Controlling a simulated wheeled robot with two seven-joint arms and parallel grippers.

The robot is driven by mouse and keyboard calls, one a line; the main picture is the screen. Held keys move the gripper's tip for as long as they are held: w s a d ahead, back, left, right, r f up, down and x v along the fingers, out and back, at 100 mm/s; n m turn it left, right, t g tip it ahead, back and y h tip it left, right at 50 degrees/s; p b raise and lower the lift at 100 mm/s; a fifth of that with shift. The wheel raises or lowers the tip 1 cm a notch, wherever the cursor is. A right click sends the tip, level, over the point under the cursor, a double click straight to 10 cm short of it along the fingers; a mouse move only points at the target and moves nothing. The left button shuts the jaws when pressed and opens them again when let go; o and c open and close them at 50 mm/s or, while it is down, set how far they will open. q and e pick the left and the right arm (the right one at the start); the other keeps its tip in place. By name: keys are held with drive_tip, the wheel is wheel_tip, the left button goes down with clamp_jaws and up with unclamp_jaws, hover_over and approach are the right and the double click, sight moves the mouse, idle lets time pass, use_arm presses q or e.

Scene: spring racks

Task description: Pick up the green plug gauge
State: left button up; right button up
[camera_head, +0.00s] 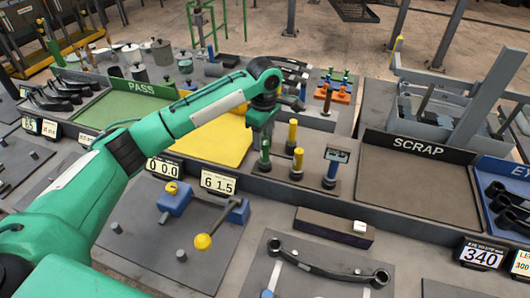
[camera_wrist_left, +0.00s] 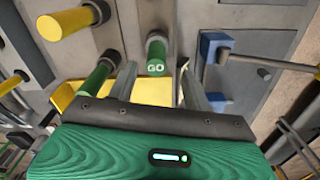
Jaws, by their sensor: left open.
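The green plug gauge (camera_head: 264,152) stands upright on the grey rack, at the left of a small group of gauges. In the left wrist view its green end marked GO (camera_wrist_left: 156,58) shows between and beyond my fingers, with a visible gap on either side. My left gripper (camera_head: 261,128) hangs just above and behind it in the head view. It is open and empty; its two fingers also show in the left wrist view (camera_wrist_left: 158,88). A second green gauge (camera_wrist_left: 93,85) stands left of the fingers in the wrist view. My right gripper is out of view.
Yellow gauges (camera_head: 297,163) (camera_head: 292,133) stand close by on the right, with a gauge with a display (camera_head: 335,158) further right. A blue fixture (camera_head: 174,199) is at front left. The SCRAP tray (camera_head: 420,185) is bare.

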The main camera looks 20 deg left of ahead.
sight(266, 152)
use_arm(q)
drive_tip(key=f+p, duration=0.1)
drive_tip(key=f, duration=0.2)
drive_tip(key=f+p, duration=0.1)
drive_tip(key=f, duration=0.2)
drive_tip(key=shift+w+d+f+p, duration=0.15)
drive_tip(key=shift+w+f+p, duration=0.05)
drive_tip(key=shift+f+p, duration=0.15)
drive_tip(key=shift+f, duration=0.5)
clamp_jaws()
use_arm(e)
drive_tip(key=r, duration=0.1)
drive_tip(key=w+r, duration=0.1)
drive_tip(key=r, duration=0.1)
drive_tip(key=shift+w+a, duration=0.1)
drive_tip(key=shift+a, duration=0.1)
